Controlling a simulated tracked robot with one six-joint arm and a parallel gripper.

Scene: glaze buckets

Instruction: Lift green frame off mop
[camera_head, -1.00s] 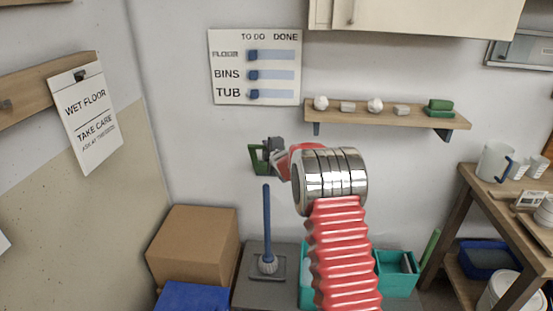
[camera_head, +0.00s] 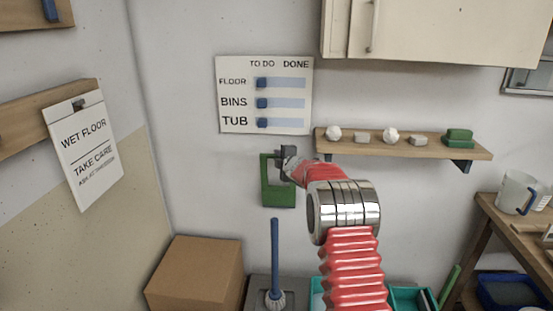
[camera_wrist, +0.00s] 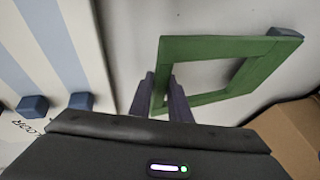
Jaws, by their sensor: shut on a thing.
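The green frame (camera_head: 266,185) is up in front of the wall, above the mop's top end in the head view. My gripper (camera_head: 285,158) is shut on its upper part. In the wrist view, the fingers (camera_wrist: 168,100) pinch one side of the green frame (camera_wrist: 222,46), whose opening shows bare wall. The mop (camera_head: 275,250) stands upright with its blue handle and pale head below. A small gap shows between frame and handle tip. A blue-grey block (camera_wrist: 285,32) shows by the frame's far corner in the wrist view; I cannot tell what it is.
A to-do board (camera_head: 264,127) with blue sliders hangs on the wall just above. A wooden shelf (camera_head: 400,148) with small objects is to the right, below a cabinet (camera_head: 425,32). A cardboard box (camera_head: 195,270) stands left of the mop. Teal bins (camera_head: 405,297) are at the lower right.

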